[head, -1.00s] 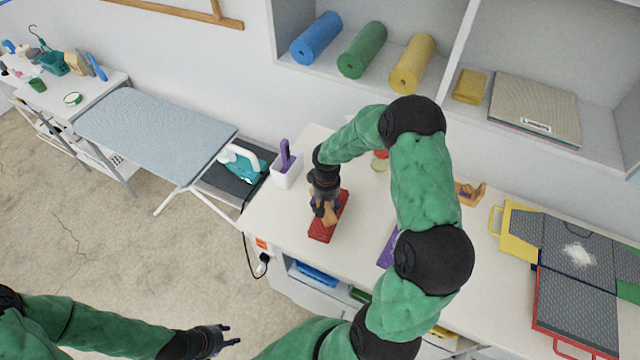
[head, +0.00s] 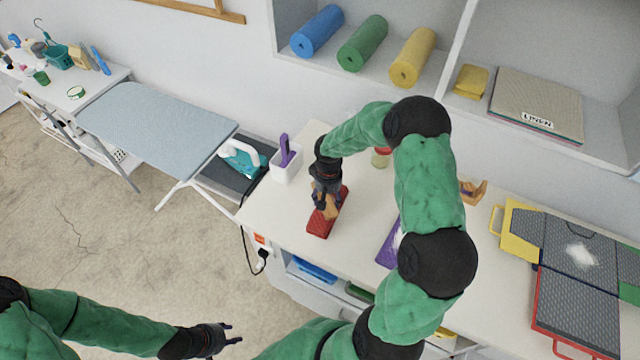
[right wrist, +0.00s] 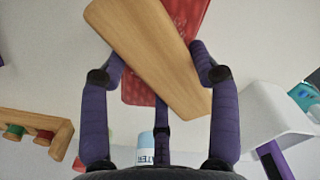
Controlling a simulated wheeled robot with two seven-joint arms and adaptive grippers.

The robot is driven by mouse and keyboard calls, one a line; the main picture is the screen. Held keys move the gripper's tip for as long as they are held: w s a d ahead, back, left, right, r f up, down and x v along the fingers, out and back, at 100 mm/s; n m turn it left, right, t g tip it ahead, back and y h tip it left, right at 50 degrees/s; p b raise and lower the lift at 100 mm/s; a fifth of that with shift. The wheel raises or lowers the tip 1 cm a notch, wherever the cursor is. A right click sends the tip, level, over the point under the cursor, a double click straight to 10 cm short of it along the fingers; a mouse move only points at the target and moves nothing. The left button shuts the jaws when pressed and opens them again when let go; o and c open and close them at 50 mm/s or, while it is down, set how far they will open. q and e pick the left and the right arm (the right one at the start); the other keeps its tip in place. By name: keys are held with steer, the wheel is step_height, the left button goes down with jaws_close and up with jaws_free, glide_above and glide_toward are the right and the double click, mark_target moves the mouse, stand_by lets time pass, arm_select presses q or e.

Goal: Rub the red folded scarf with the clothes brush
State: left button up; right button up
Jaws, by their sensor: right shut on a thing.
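The red folded scarf (head: 320,225) lies on the white table near its left end. It also shows in the right wrist view (right wrist: 183,20), partly behind the brush. My right gripper (head: 328,200) is over the scarf, with its fingers closed around the wooden clothes brush (right wrist: 150,55). The brush is over the scarf; whether it touches the cloth I cannot tell. Its underside is hidden. My left gripper (head: 228,337) is empty, low at the front over the floor, away from the table, with its fingers apart.
A white holder (head: 287,165) with a purple-handled thing stands left of the scarf. A purple item (head: 388,248) lies to the right, partly behind my arm. A wooden stand (head: 473,191) and grey mats (head: 580,290) are further right. An ironing board (head: 155,130) stands at left.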

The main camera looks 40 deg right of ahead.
steer(key=shift+w+a, duration=0.15)
steer(key=shift+w, duration=0.1)
step_height(320, 180, up, 3)
steer(key=shift+r+p, duration=0.2)
steer(key=shift+p, duration=0.6)
steer(key=shift+s+r, duration=0.1)
steer(key=shift+r, duration=0.25)
step_height(320, 180, up, 2)
steer(key=shift+r+p, duration=0.1)
steer(key=shift+p, duration=0.75)
steer(key=shift+r+p, duration=0.5)
steer(key=shift+r, duration=0.45)
